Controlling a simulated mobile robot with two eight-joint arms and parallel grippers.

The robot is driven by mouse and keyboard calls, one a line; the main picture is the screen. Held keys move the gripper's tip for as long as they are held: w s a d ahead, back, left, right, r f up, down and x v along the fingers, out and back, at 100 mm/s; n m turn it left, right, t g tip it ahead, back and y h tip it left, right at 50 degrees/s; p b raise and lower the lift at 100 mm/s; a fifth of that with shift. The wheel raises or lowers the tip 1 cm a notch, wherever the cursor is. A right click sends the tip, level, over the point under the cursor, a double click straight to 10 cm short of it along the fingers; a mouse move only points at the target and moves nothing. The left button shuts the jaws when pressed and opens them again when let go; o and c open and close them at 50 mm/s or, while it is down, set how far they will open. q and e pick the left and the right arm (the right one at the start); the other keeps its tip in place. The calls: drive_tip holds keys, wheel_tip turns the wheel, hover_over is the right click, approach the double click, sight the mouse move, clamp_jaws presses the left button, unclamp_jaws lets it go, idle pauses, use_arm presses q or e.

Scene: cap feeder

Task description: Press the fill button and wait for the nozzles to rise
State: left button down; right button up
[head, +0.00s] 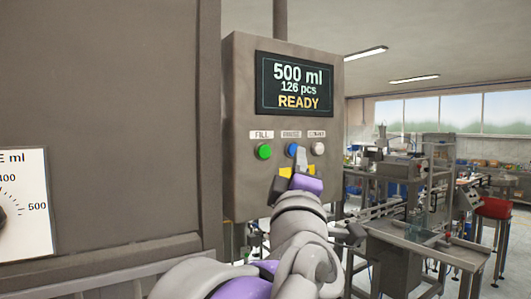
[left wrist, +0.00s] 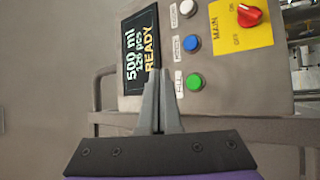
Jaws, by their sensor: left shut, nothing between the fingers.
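The control panel (head: 240,110) shows 500 ml, 126 pcs and READY on its screen (head: 294,84). The green fill button (head: 264,151) is at the left of the button row, and it also shows in the left wrist view (left wrist: 194,82). My left gripper (head: 301,153) is shut and empty in front of the panel. In the head view its tips overlap the space between the blue and white buttons. In the left wrist view my shut fingertips (left wrist: 159,73) appear beside the green button, not over it. The nozzles and my right gripper are not in view.
A blue button (left wrist: 192,44) and a white button (left wrist: 186,8) share the row. A red main switch (left wrist: 249,15) on a yellow plate sits below.

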sight(269, 156)
use_arm(q)
drive_tip(key=w+a, duration=0.1)
drive_tip(key=w, duration=0.1)
drive_tip(key=w+a+p, duration=0.1)
drive_tip(key=w+a, duration=0.3)
drive_tip(key=w, duration=0.1)
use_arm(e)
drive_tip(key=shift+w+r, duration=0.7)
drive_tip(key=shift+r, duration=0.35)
use_arm(q)
drive_tip(key=shift+s, duration=0.15)
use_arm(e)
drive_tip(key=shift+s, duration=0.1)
use_arm(q)
drive_tip(key=shift+w+a, duration=0.1)
drive_tip(key=shift+w, duration=0.1)
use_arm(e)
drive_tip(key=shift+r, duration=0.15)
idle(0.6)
use_arm(q)
drive_tip(key=shift+w+a+r+p, duration=0.1)
drive_tip(key=shift+a+p, duration=0.05)
drive_tip(key=shift+p, duration=0.2)
drive_tip(key=shift+w, duration=0.2)
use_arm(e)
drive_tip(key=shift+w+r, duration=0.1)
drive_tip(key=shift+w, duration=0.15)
